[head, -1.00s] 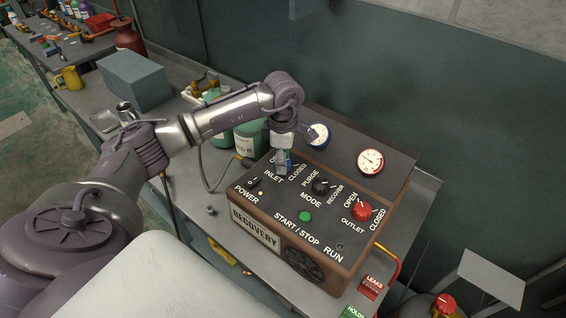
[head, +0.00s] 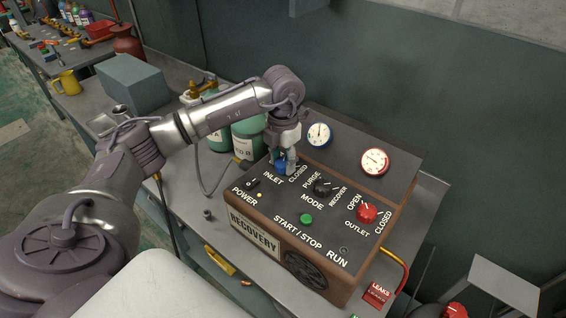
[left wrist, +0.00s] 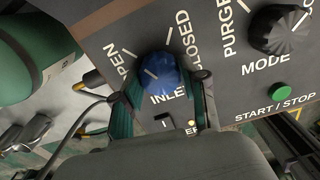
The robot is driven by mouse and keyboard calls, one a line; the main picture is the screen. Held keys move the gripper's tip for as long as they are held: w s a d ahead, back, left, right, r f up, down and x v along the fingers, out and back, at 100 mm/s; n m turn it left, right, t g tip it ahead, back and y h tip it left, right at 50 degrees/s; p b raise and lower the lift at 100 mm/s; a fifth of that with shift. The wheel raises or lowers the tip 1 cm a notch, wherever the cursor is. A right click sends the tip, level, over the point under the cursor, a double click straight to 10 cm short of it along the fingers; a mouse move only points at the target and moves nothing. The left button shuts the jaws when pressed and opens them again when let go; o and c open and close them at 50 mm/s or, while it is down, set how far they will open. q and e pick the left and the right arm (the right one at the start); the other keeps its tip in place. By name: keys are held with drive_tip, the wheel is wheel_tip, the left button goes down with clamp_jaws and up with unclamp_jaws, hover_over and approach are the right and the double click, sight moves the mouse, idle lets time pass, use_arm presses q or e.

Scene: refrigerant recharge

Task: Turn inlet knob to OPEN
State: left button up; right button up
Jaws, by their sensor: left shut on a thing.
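The blue inlet knob (head: 280,167) is on the top panel of the recovery machine (head: 256,235), at its left back corner. It shows clearly in the left wrist view (left wrist: 158,77), between the OPEN label on the left and the CLOSED label on the right. A white mark shows on its top; I cannot tell surely which label it points to. My left gripper (head: 285,161) comes down on the knob from above. Its fingers are shut on opposite sides of the knob, also in the left wrist view (left wrist: 163,88). My right gripper is not in view.
The black mode knob (head: 325,187), red outlet knob (head: 367,212) and green start button (head: 306,219) share the panel. Two gauges (head: 319,134) stand behind. A green-and-white cylinder (head: 249,138) is close to the left arm.

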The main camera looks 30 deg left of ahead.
sight(283, 162)
use_arm(q)
drive_tip(key=shift+n+b, duration=0.35)
drive_tip(key=shift+n, duration=1.35)
drive_tip(key=o, duration=1.1)
drive_tip(key=shift+o, duration=0.2)
drive_tip(key=shift+r, duration=0.1)
wheel_tip(283, 162, up, 12)
